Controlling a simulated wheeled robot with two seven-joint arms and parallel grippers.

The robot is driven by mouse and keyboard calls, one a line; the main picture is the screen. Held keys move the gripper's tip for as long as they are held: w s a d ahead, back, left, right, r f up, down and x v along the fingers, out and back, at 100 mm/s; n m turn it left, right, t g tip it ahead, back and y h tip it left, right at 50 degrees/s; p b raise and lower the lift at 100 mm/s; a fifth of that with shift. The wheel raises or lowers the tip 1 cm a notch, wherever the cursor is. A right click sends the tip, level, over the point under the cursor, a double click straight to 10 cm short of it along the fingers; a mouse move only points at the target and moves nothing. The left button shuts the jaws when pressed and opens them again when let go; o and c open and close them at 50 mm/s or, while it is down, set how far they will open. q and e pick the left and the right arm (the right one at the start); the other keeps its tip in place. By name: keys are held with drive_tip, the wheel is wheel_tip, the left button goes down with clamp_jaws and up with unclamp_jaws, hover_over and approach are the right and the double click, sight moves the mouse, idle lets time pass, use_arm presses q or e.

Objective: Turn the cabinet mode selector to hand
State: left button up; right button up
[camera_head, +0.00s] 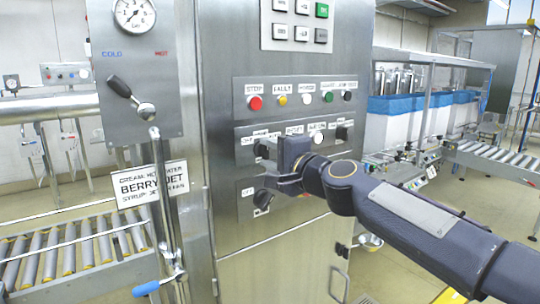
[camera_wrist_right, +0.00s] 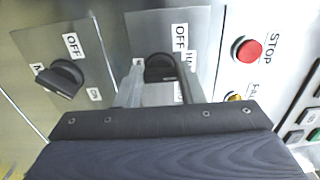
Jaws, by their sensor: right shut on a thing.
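The cabinet's middle control plate carries a black selector knob (camera_wrist_right: 160,66) with an OFF label and another, partly covered label beside it. My right gripper (camera_wrist_right: 160,86) is shut on this knob, with a finger on each side. In the head view my right gripper (camera_head: 270,160) reaches the plate from the right and hides most of the knob and its labels. A second black selector knob (camera_head: 264,198), also marked OFF, sits on the plate below; it also shows in the wrist view (camera_wrist_right: 60,78). My left gripper is not in view.
Above are a red STOP button (camera_head: 255,103), yellow, white and green buttons, and a keypad (camera_head: 300,24). Another black knob (camera_head: 343,132) is right of my gripper. A lever valve panel (camera_head: 135,70) stands left, and a roller conveyor (camera_head: 75,245) lies lower left.

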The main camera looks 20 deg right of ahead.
drive_tip(key=shift+f, duration=0.1)
drive_tip(key=o, duration=1)
drive_tip(key=shift+v, duration=3.95)
